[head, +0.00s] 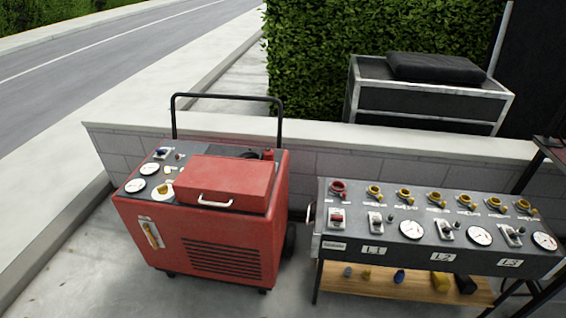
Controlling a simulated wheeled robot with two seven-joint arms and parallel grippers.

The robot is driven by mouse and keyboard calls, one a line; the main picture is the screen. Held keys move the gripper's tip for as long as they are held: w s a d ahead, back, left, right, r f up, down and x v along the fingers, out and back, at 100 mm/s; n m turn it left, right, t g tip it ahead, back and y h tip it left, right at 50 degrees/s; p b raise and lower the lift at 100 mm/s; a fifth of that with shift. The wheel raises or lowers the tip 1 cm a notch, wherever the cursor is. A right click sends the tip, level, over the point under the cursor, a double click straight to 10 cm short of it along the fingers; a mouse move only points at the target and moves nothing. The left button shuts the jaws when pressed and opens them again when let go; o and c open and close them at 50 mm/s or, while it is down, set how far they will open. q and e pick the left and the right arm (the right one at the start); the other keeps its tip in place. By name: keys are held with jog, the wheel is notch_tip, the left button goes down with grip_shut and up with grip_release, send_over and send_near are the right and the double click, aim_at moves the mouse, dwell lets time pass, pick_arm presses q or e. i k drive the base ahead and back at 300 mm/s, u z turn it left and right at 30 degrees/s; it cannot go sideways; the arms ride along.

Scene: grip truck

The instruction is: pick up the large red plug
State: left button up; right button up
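A round red fitting (339,187) sits at the upper left corner of the dark control panel (334,246). A small red part (268,155) also shows at the back right of the red wheeled machine (222,250). I cannot tell for sure whether either one is the large red plug. Neither of my grippers is in the head view.
Several yellow fittings (436,197), dials and switches cover the panel. Below it, a wooden shelf (370,281) holds small blue and yellow items. A low block wall (300,150) runs behind both units. A black case (436,68) lies on a metal-framed box.

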aim_at(268, 154)
jog(key=z, duration=0.3)
jog(key=i, duration=0.85)
jog(key=u, duration=0.15)
